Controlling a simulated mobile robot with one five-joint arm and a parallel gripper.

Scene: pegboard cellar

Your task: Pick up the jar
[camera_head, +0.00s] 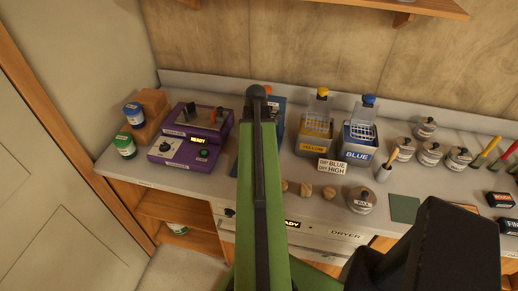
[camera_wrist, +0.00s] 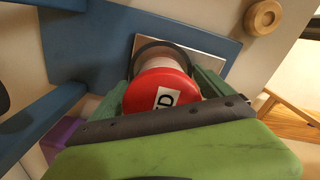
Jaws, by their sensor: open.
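A jar with a red lid (camera_wrist: 155,92) and a pale body shows in the wrist view. A white label ending in "D" is on the lid. My gripper (camera_wrist: 164,80) is open, with its green fingers on both sides of the jar. I cannot tell whether either finger touches it. In the head view my green arm hides this jar and the gripper. A blue-lidded jar (camera_head: 133,114) and a green-lidded jar (camera_head: 125,146) stand at the left end of the counter.
A blue panel and bars (camera_wrist: 85,45) surround the jar's spot. Purple devices (camera_head: 180,153) stand left of my arm. Yellow (camera_head: 313,146) and blue (camera_head: 356,155) bins, round brown pieces (camera_head: 306,190) and a wax tin (camera_head: 361,200) lie right of it. A shelf (camera_head: 415,8) hangs above.

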